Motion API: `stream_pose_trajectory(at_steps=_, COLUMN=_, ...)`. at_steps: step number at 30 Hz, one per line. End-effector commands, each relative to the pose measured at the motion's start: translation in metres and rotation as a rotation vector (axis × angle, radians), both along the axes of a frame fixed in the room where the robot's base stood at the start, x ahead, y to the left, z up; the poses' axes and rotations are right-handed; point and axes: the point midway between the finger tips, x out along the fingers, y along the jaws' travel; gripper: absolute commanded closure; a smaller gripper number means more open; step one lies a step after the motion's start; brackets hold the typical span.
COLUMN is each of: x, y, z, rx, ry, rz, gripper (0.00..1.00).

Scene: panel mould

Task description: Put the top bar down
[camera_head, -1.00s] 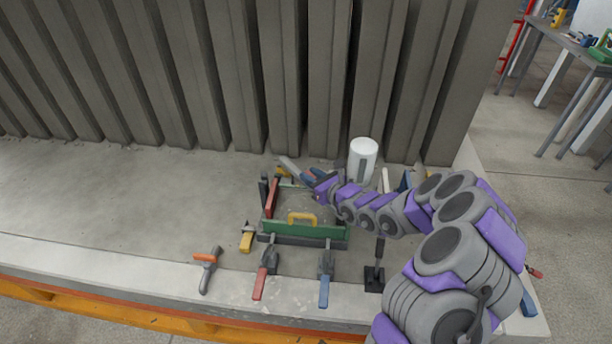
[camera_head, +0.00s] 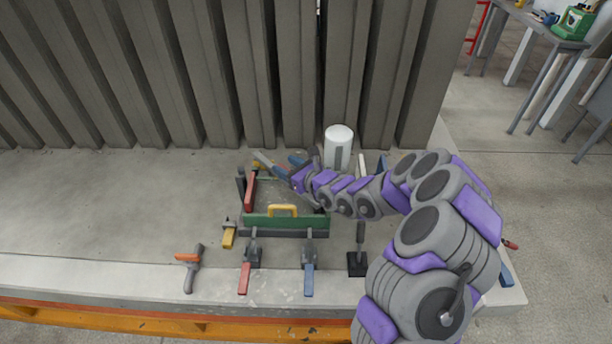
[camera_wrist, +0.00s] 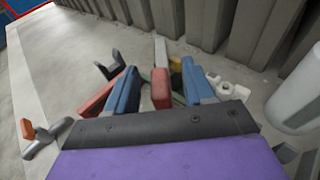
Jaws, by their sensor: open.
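My gripper (camera_wrist: 159,68) is open, with its two blue fingers apart in the wrist view. A red block (camera_wrist: 161,92) shows between the fingers; I cannot tell whether it touches them. In the head view my gripper (camera_head: 278,163) is over the far side of a small frame mould on the slab. The mould's near bar is green (camera_head: 268,222) with a yellow handle (camera_head: 283,209). A red piece (camera_head: 250,190) lies along its left side. My gripper and wrist mostly hide the far side, so I cannot make out the top bar clearly.
A white cylinder (camera_head: 338,145) stands just right of my gripper, close to the ribbed grey panels (camera_head: 240,80). Red-handled (camera_head: 244,278) and blue-handled (camera_head: 309,278) clamps are in front of the mould. An orange-handled tool (camera_head: 188,258) lies left. The slab (camera_head: 110,205) is clear farther left.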

Motion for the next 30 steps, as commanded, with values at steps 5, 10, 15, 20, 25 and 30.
stream_pose_trajectory(at_steps=5, x=-0.021, y=-0.022, z=0.007, rx=0.006, ry=0.003, rz=-0.005, gripper=0.47)
stream_pose_trajectory(at_steps=10, x=-0.040, y=-0.045, z=0.015, rx=0.010, ry=-0.001, rz=-0.008, gripper=0.47)
stream_pose_trajectory(at_steps=15, x=-0.059, y=-0.061, z=0.020, rx=0.008, ry=0.001, rz=-0.003, gripper=0.47)
stream_pose_trajectory(at_steps=20, x=-0.070, y=-0.070, z=0.022, rx=0.004, ry=0.001, rz=-0.004, gripper=0.47)
stream_pose_trajectory(at_steps=25, x=-0.078, y=-0.072, z=0.024, rx=0.003, ry=0.000, rz=0.000, gripper=0.47)
stream_pose_trajectory(at_steps=30, x=-0.080, y=-0.076, z=0.025, rx=0.003, ry=0.000, rz=0.000, gripper=0.47)
